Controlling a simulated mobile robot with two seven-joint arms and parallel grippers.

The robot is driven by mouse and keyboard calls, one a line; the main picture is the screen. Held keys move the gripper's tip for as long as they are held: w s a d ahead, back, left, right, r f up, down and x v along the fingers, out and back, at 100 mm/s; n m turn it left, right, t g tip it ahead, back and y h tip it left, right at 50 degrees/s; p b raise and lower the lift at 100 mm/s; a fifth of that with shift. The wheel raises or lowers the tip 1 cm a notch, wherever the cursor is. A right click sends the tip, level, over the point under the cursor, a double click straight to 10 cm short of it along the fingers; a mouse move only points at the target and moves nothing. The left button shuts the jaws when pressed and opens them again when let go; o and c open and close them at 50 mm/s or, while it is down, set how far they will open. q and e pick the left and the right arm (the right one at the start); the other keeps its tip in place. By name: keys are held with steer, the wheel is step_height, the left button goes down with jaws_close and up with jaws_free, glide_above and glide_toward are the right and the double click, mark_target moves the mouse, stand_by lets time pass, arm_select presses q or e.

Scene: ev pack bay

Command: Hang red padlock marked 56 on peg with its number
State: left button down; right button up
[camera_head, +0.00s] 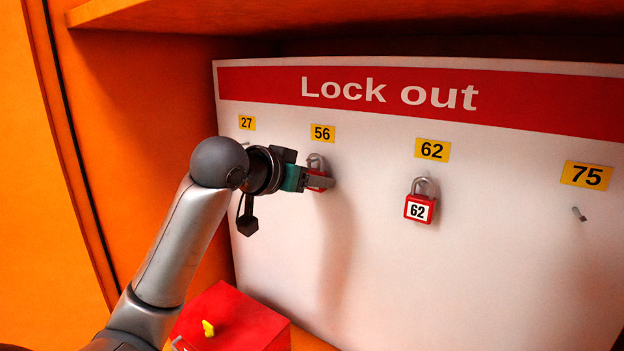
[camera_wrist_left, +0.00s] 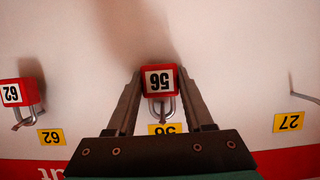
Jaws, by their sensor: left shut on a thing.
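The red padlock marked 56 (camera_head: 318,181) is upright in front of the white board, below the yellow label 56 (camera_head: 322,133). My left gripper (camera_head: 318,182) is shut on its body, coming in from the left. In the left wrist view, which is upside down, the padlock (camera_wrist_left: 160,80) sits between both fingers (camera_wrist_left: 160,88) with its number facing the camera. Its shackle points toward the label 56 (camera_wrist_left: 166,129). The shackle overlaps the place of the peg, and I cannot tell whether the peg passes through it. My right gripper is not in view.
A red padlock marked 62 (camera_head: 420,207) hangs under label 62 (camera_head: 432,150). The peg (camera_head: 579,213) under label 75 (camera_head: 586,175) is bare. The peg (camera_wrist_left: 305,98) by label 27 (camera_wrist_left: 288,122) is bare. A red box (camera_head: 235,320) stands below, and an orange shelf (camera_head: 330,15) is overhead.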

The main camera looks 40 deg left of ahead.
arm_select(q)
steer(key=shift+c, duration=1)
jaws_free()
steer(key=b+v, duration=0.3)
steer(key=v, duration=1.2)
